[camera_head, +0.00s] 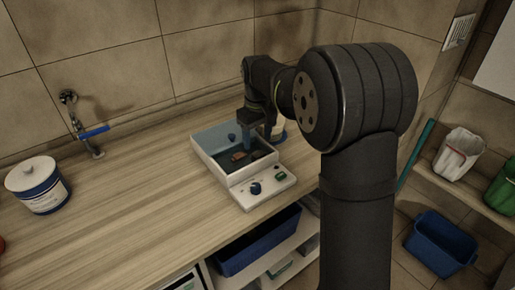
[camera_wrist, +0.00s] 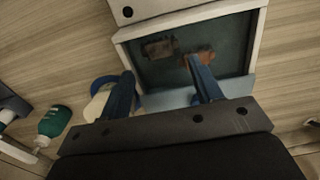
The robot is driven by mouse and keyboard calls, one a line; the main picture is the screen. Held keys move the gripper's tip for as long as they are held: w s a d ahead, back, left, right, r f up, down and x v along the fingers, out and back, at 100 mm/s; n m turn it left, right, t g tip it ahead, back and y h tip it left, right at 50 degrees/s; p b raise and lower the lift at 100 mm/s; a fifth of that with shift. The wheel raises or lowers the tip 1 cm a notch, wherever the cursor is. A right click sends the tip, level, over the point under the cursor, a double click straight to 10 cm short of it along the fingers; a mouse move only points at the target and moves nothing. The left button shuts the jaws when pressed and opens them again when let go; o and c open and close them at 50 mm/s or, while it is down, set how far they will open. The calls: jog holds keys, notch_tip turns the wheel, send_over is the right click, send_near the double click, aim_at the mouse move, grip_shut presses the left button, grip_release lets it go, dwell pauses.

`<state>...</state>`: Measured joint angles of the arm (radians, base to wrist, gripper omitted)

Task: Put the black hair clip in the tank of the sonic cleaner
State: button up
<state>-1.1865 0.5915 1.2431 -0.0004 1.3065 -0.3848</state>
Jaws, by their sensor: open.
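The sonic cleaner (camera_head: 209,168) is a white box with an open tank on the wooden counter. In the wrist view its rim (camera_wrist: 257,45) frames the grey-blue tank floor. A dark, clip-like piece, apparently the black hair clip (camera_wrist: 160,47), lies in the tank beside an orange-brown piece (camera_wrist: 204,57). Both also show small in the head view, the dark one (camera_head: 257,154) on the right.
A white and blue tub (camera_head: 38,186) and a blue-handled tap (camera_head: 92,134) are at the left. In the wrist view a white round item with a blue ring (camera_wrist: 97,103) and a green bottle (camera_wrist: 54,122) stand beside the cleaner.

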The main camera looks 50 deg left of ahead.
aim_at(258, 153)
notch_tip(258, 153, up, 6)
dwell(0.5)
notch_tip(258, 153, down, 12)
jog(key=shift+r, duration=1.8)
